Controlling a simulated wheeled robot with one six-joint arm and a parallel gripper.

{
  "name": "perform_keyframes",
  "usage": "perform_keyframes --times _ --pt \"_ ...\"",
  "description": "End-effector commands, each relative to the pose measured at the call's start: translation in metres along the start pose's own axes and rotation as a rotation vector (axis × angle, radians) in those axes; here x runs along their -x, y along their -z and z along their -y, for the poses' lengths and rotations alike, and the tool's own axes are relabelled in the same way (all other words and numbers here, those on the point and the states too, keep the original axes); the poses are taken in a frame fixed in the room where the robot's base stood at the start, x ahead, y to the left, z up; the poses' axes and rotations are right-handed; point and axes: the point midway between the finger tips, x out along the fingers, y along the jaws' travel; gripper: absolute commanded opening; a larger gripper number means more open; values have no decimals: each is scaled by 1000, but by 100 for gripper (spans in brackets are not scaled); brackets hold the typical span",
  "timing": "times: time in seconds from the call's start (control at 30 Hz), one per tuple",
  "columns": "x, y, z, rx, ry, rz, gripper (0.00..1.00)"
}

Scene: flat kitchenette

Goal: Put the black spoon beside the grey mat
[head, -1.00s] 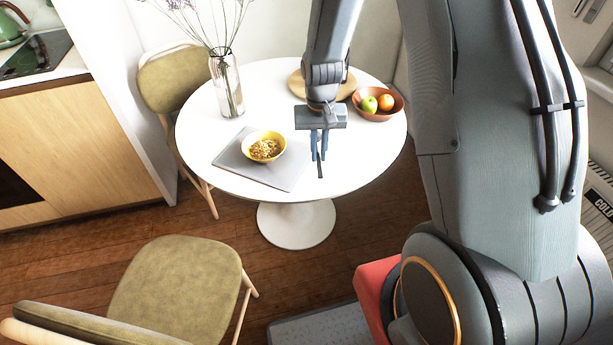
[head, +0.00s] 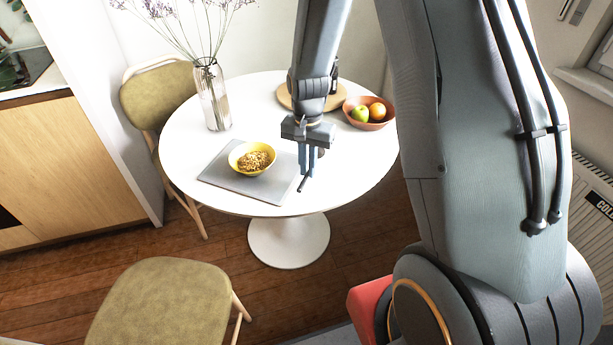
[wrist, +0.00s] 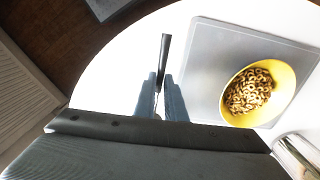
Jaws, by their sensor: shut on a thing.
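The black spoon (wrist: 163,57) is between my gripper's fingers (wrist: 161,98), with its dark handle sticking out past the fingertips. In the head view the spoon (head: 302,184) shows as a thin dark stick below my gripper (head: 307,172). My gripper is shut on it, over the white table just right of the grey mat (head: 222,176). In the wrist view the mat (wrist: 205,62) lies to the right of the spoon, with a strip of white table between them. I cannot tell whether the spoon touches the table. The spoon's other end is mostly hidden by the gripper.
A yellow bowl of cereal rings (head: 238,152) sits on the mat. A glass vase (head: 213,95), a round wooden board (head: 284,97) and a terracotta fruit bowl (head: 379,125) stand on the table (head: 345,180). The table is bare right of my gripper. Chairs stand around.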

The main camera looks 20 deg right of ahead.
Motion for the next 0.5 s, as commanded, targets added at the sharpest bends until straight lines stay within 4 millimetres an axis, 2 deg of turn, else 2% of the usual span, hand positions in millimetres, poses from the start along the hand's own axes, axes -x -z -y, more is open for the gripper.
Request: perform_keyframes --times 0.27,0.5 --pt "-34 -1 0 1 -2 3 0" --pt "-39 0 0 2 0 -1 0"
